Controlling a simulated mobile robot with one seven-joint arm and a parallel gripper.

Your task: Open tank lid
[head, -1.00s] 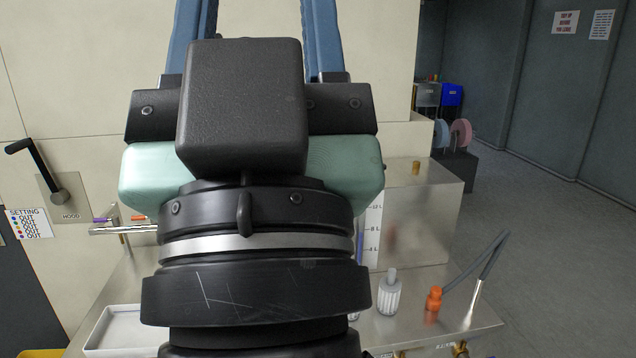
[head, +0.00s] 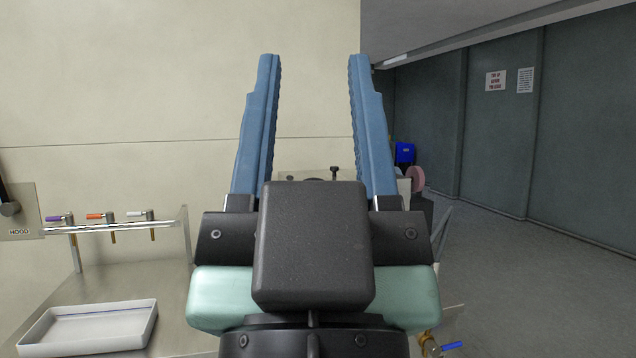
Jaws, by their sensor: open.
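My gripper (head: 314,62) points up and away in the middle of the head view. Its two blue fingers are wide apart with nothing between them. The tank and its lid are mostly hidden behind my gripper. A strip of a pale flat top (head: 296,175) shows low between the fingers, farther off. A small dark knob (head: 334,173) stands on or behind it. I cannot tell whether these belong to the tank lid, or whether the lid is open or shut.
A white tray (head: 36,333) lies on the steel bench at lower left. Behind it a rail (head: 110,226) carries several coloured valves. A blue-handled valve (head: 430,345) is at lower right. A hood lever is at far left. The floor at right is clear.

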